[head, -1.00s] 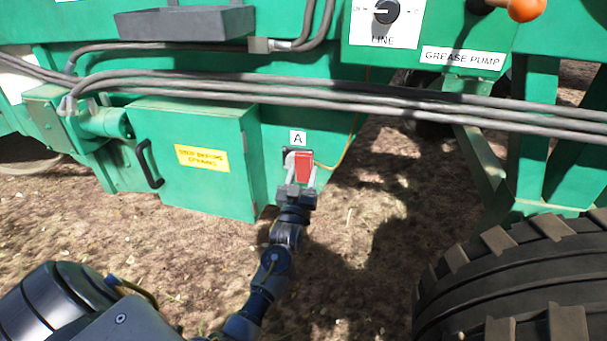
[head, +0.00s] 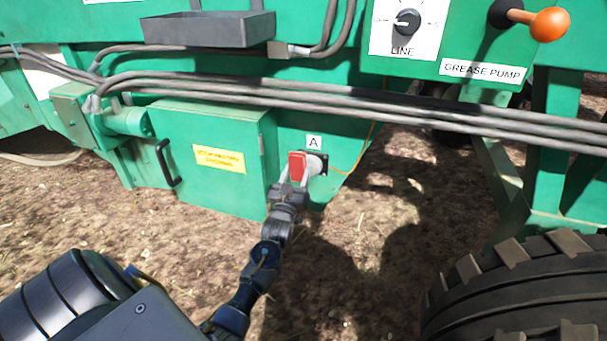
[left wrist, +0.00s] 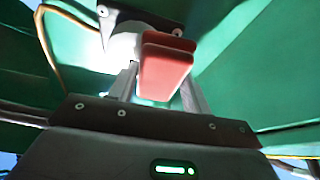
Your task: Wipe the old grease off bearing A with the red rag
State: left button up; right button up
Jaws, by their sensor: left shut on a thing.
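Bearing A (head: 316,163) is a pale round housing on a dark plate on the green machine wall, under the label A (head: 314,143). My left gripper (head: 294,172) is shut on the folded red rag (head: 297,163), held at the left part of the bearing. In the left wrist view the rag (left wrist: 165,70) sits between the fingers, in front of the bearing (left wrist: 122,42). Whether the rag touches the bearing is hard to tell. The bearing's face is partly hidden by the rag, and no grease can be made out. My right gripper is not in view.
A green cabinet (head: 215,175) with a black handle stands left of the bearing. Grey hoses (head: 350,103) run across above it. A thin orange line (head: 362,155) leaves the bearing's right side. A big tyre (head: 520,290) is at lower right.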

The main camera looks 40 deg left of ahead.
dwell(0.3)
pick_arm(q)
jog(key=s+p, duration=0.1)
jog(key=s, duration=0.1)
jog(key=s+d+p, duration=0.1)
jog(key=s+p, duration=0.1)
jog(key=shift+d+r, duration=0.1)
jog(key=shift+d, duration=0.1)
jog(key=shift+s+d+p, duration=0.3)
jog(key=shift+s+p, duration=0.15)
jog(key=shift+s, duration=0.4)
jog(key=shift+s, duration=0.1)
jog(key=s+p, duration=0.1)
jog(key=s+d+p, duration=0.1)
jog(key=shift+s, duration=0.35)
